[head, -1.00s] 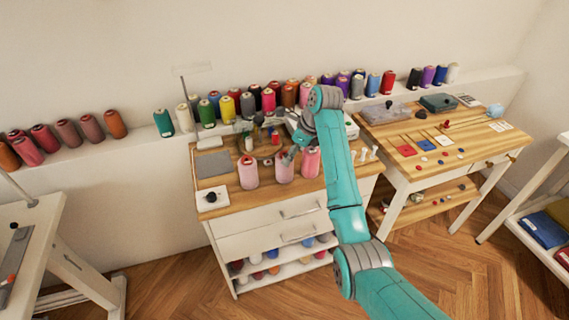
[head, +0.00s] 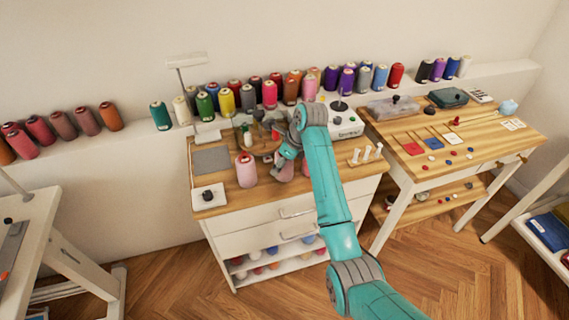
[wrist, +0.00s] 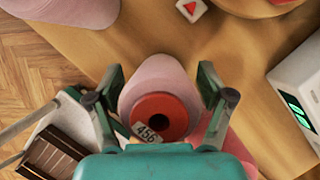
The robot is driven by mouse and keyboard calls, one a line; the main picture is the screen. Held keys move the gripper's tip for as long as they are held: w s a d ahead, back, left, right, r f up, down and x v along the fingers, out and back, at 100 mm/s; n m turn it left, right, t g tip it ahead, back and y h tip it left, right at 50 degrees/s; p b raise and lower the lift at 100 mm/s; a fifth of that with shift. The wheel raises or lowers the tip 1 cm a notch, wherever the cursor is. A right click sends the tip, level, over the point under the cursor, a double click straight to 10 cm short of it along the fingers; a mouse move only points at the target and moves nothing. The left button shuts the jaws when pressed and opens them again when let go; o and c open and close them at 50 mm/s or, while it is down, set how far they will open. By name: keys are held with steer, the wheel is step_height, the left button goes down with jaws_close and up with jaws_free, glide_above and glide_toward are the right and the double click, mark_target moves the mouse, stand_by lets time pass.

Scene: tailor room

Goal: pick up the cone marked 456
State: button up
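The cone marked 456 (wrist: 158,78) is pale pink with a red top, and its 456 label faces my wrist camera. It stands between the two fingers of my gripper (wrist: 160,82). The fingers are apart, one on each side of the cone, and narrow gaps seem to show beside it. In the head view my gripper (head: 287,158) is over the middle pink cone on the wooden cabinet top, and my arm hides most of that cone. Whether a finger touches the cone is not clear.
A pink cone (head: 246,171) stands to the left, and another (head: 308,168) is partly hidden behind my arm on the right. A white device with a green display (wrist: 298,95) lies to the right. A spool holder (head: 366,156) stands near the cabinet's right edge.

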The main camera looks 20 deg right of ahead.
steer(key=c, duration=0.7)
steer(key=shift+r, duration=0.1)
steer(key=shift+c, duration=0.2)
